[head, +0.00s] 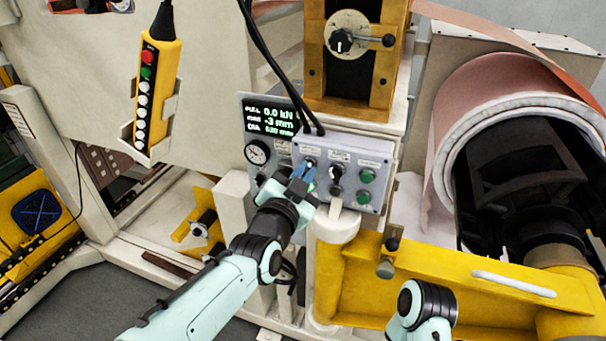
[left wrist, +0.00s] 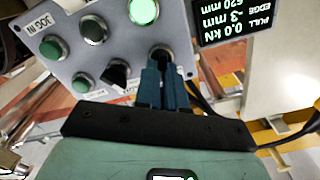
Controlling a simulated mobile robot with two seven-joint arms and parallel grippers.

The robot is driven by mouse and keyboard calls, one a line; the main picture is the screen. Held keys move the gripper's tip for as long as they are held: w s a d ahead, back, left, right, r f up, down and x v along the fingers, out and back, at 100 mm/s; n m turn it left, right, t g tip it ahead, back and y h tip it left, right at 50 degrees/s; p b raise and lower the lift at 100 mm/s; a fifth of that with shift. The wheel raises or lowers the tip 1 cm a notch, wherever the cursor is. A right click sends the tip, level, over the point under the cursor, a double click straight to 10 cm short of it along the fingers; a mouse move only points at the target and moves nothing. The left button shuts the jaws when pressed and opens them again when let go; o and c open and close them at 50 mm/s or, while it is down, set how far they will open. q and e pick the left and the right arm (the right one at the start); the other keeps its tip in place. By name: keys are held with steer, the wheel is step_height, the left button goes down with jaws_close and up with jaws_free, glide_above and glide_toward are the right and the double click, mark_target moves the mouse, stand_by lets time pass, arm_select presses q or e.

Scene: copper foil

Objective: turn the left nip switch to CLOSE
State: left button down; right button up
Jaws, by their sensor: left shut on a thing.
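The grey control panel (head: 377,153) faces me in the middle of the head view. The left nip switch, a dark rotary knob (left wrist: 160,55), is at the fingertips in the left wrist view, which shows the panel turned about upside down. My left gripper (head: 303,175) is shut on this switch, its blue fingers (left wrist: 164,82) pressed on both sides of it. The fingers cover most of the knob, so its pointer direction and the CLOSE mark cannot be read. A second black switch (head: 336,173) sits just right of the gripper, apart from it. My right gripper is not in view.
Green buttons (head: 367,176) sit right of the second switch. A lit green lamp (left wrist: 143,11) is near the held switch. A display (head: 269,119) and gauge (head: 257,152) are at left. Black cables (head: 273,67) hang over the panel. A yellow beam (head: 450,275) lies below right.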

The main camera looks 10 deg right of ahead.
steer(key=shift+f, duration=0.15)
arm_select(q)
steer(key=shift+w+a+n+b, duration=0.15)
steer(key=shift+n+b, duration=0.75)
steer(key=shift+n, duration=2.05)
steer(key=shift+a+n+b, duration=0.1)
steer(key=shift+n+b, duration=0.75)
steer(key=shift+n, duration=2.1)
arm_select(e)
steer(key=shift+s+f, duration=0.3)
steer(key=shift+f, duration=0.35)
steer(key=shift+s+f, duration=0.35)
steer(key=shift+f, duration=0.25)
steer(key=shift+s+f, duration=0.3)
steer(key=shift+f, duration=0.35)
arm_select(q)
steer(key=c, duration=1.2)
jaws_free()
